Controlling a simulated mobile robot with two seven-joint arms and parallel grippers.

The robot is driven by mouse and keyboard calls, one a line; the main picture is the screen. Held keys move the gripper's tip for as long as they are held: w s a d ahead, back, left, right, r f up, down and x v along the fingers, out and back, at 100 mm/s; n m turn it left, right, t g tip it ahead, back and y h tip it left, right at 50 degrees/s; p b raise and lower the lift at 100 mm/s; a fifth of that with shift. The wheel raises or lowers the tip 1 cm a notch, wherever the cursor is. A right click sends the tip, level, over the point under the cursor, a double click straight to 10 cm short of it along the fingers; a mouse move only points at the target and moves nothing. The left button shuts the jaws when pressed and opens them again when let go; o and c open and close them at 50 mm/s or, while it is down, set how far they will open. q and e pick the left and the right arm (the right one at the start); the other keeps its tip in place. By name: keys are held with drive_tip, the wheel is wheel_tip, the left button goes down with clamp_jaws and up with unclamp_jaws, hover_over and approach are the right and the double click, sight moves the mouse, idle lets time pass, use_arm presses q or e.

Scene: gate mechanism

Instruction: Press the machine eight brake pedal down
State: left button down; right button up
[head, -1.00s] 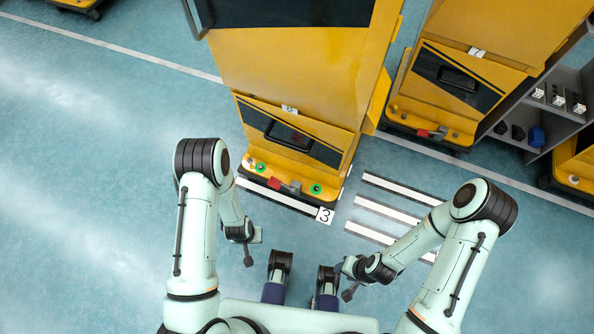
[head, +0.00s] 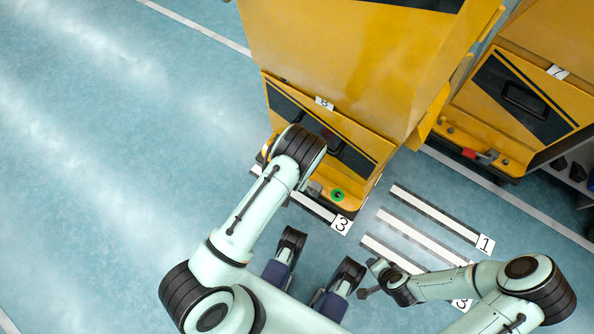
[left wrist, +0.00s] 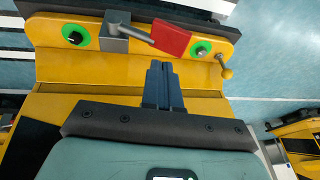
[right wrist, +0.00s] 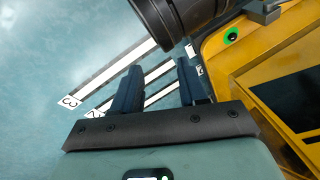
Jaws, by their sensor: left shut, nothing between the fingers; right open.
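The yellow machine (head: 340,45) carries a tag that reads as 8 (head: 325,103). In the left wrist view its brake pedal is a red pad (left wrist: 170,38) on a grey lever from a grey block (left wrist: 114,32). The pedal sits on the yellow base ledge between two green-ringed knobs. My left gripper (left wrist: 161,68) is shut and empty, its fingertips just below the red pad in the picture; I cannot tell whether they touch. In the head view my left arm hides that gripper and the red pad. My right gripper (right wrist: 157,80) is open and empty over the floor.
Another yellow machine (head: 530,95) with a red pedal (head: 470,154) stands to the right. White floor stripes with number tags (head: 435,215) lie in front. A green-ringed knob (head: 337,195) shows beside my left arm. The floor at left is clear.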

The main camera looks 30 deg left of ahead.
use_arm(q)
drive_tip(key=x, duration=0.1)
drive_tip(key=b+x, duration=0.1)
drive_tip(key=x, duration=0.1)
drive_tip(key=shift+s+a+f, duration=0.15)
drive_tip(key=shift+a+f, duration=0.1)
drive_tip(key=shift+f, duration=0.05)
drive_tip(key=shift+a+f, duration=0.35)
drive_tip(key=shift+f, duration=0.4)
drive_tip(key=shift+a+f+b, duration=0.15)
drive_tip(key=shift+f+b, duration=0.05)
drive_tip(key=shift+b, duration=0.1)
use_arm(e)
drive_tip(key=f, duration=0.1)
drive_tip(key=d+f, duration=0.1)
drive_tip(key=shift+w+d+f, duration=0.15)
drive_tip(key=shift+w+f, duration=0.2)
drive_tip(key=shift+f, duration=0.05)
drive_tip(key=shift+w, duration=0.1)
